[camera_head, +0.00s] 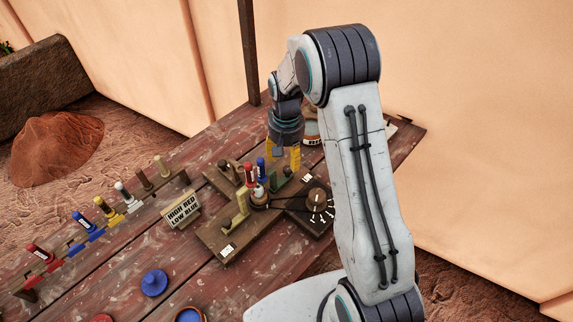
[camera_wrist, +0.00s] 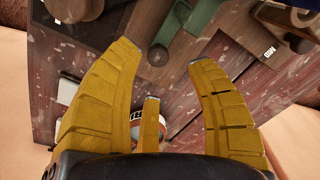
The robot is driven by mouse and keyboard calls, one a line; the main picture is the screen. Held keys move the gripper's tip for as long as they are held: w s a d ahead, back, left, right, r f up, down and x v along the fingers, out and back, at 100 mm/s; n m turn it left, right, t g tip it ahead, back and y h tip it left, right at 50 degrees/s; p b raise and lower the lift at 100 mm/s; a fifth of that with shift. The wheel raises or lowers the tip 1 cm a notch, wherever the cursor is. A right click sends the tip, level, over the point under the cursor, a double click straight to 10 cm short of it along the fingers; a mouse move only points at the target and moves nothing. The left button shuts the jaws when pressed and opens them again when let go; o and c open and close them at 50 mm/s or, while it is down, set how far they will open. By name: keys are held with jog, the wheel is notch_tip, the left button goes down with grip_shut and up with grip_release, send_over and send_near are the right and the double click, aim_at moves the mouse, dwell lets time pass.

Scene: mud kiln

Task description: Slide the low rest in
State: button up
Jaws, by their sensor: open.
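A cross-shaped wooden fixture (camera_head: 216,240) lies on the table. A green block (camera_head: 284,177) sits in its far right arm, and a tan upright block (camera_head: 242,199) sits in its near arm. I cannot tell which is the low rest. A red-topped tool (camera_head: 250,172) and a blue-topped tool (camera_head: 261,168) stand near the fixture's centre. My gripper (camera_head: 283,163) points down beside the green block, its yellow fingers apart with nothing between them. In the wrist view the green piece (camera_wrist: 201,15) lies beyond the fingertips (camera_wrist: 160,58), apart from them.
A sign (camera_head: 182,210) reads "HIGH RED LOW BLUE". A rack (camera_head: 180,176) with several coloured tools runs along the left. A round knob (camera_head: 317,200) with white marks is on the right. A labelled jar (camera_head: 312,139) stands behind my gripper.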

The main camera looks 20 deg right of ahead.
notch_tip(320, 180, up, 6)
jog(key=shift+r, duration=0.25)
dwell(0.7)
